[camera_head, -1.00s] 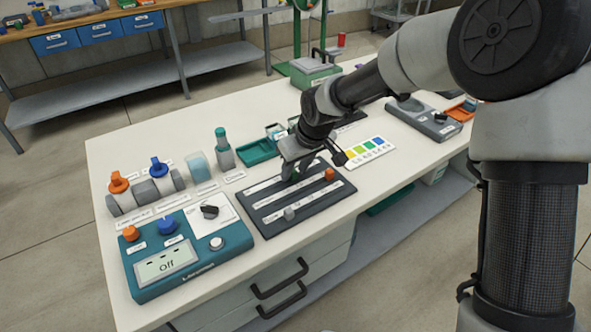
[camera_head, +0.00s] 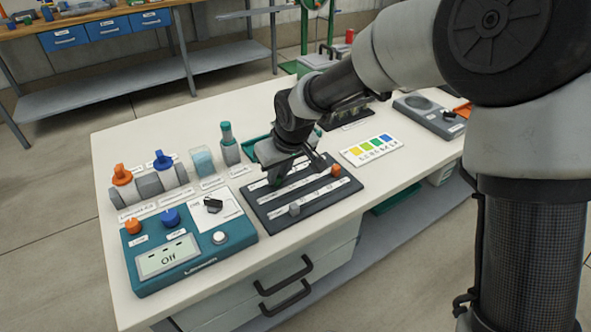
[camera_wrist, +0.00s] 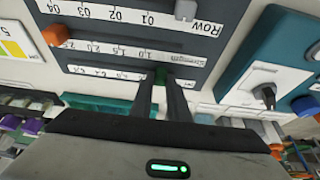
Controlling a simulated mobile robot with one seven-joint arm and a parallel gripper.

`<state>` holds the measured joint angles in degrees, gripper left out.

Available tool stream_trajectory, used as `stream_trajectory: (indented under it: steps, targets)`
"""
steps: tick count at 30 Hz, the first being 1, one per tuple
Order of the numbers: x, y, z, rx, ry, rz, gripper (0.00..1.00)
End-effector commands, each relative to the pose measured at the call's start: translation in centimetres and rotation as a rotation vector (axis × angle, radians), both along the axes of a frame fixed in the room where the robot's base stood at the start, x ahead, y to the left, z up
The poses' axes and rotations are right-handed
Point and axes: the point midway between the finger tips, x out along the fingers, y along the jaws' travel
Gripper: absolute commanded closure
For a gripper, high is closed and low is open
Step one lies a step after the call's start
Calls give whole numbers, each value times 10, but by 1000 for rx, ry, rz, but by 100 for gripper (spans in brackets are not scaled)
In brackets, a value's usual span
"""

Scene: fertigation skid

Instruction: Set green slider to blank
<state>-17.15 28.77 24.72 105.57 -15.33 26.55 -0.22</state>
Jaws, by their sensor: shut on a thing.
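The dark slider panel (camera_head: 325,205) lies on the white bench, with three labelled slots. My gripper (camera_wrist: 160,82) is shut on the green slider (camera_wrist: 161,75), whose knob shows between the two fingertips in the wrist view. It sits in the slot farthest from the panel's front edge, toward the left part of that slot in the head view. In the head view my gripper (camera_head: 278,178) hides the green slider. The labels by this slot are too small and partly covered to read, so I cannot tell its exact mark.
An orange slider (camera_head: 336,170) sits at the right of the middle slot, and a grey slider (camera_head: 294,209) in the front slot. A teal control box (camera_head: 188,250) stands left of the panel. A colour chart card (camera_head: 371,149) lies to the right. Bottles (camera_head: 229,145) stand behind.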

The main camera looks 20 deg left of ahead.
Motion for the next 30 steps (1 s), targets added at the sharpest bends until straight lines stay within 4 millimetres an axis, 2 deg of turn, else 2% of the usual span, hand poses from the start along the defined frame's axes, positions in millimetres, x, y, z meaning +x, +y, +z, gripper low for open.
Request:
stream_trajectory:
  steps: [3, 12, 13, 16, 25, 30]
  targets:
    - [-11, 10, 0, 1, -4, 2, 100]
    - [-14, 12, 1, 3, 0, 1, 100]
    - [-14, 12, 1, 3, 0, 1, 83]
    - [-14, 12, 0, 2, 0, 2, 66]
    - [-13, 11, 1, 2, -1, 0, 66]
    - [-16, 6, 17, 1, -3, 1, 66]
